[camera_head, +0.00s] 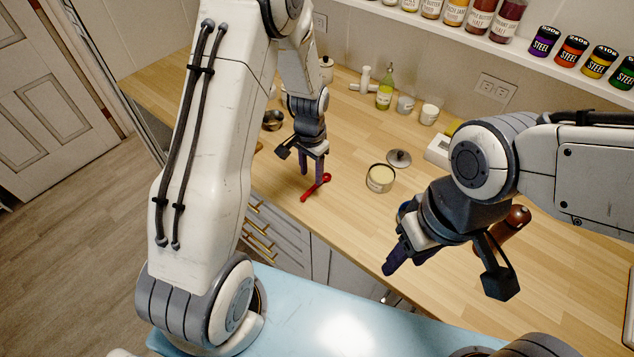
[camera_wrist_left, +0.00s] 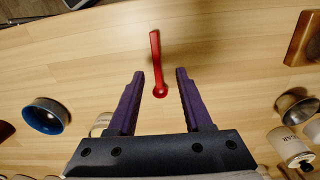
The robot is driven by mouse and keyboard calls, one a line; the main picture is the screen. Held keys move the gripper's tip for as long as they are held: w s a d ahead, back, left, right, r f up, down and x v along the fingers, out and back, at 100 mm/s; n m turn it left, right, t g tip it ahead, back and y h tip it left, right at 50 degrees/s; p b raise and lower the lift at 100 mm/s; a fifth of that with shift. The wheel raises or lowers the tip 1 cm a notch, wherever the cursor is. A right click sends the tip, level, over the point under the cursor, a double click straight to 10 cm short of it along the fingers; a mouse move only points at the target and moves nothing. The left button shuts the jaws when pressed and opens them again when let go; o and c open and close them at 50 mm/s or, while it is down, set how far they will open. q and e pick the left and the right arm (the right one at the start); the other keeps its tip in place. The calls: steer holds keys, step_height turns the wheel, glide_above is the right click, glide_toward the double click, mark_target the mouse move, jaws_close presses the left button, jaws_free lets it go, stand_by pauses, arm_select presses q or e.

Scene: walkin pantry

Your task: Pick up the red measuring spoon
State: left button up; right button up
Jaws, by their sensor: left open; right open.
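The red measuring spoon (camera_head: 316,187) lies flat on the wooden counter near its front edge. In the left wrist view the spoon (camera_wrist_left: 155,62) has its round end between the fingertips and its handle pointing away past them. My left gripper (camera_head: 312,180) is open, pointing down just over the spoon, with nothing held. Its two purple fingers (camera_wrist_left: 158,75) stand on either side of the spoon, apart from it. I cannot tell the exact height. My right gripper (camera_head: 398,262) is open and empty, over the counter's front edge at the right.
A round tin (camera_head: 380,178) and a metal lid (camera_head: 398,158) stand right of the spoon. A green bottle (camera_head: 385,87) and white cups stand at the back. A metal bowl (camera_head: 272,120) is behind my left gripper. A brown-red object (camera_head: 515,222) lies behind my right gripper.

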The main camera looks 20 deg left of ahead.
mark_target(312, 189)
arm_select(q)
steer(key=shift+s+f+p, duration=0.15)
steer(key=shift+f+p, duration=0.15)
steer(key=shift+f, duration=0.1)
step_height(312, 189, down, 3)
steer(key=shift+s+d+f+p, duration=0.15)
steer(key=shift+p, duration=0.5)
steer(key=shift+f, duration=0.5)
jaws_close()
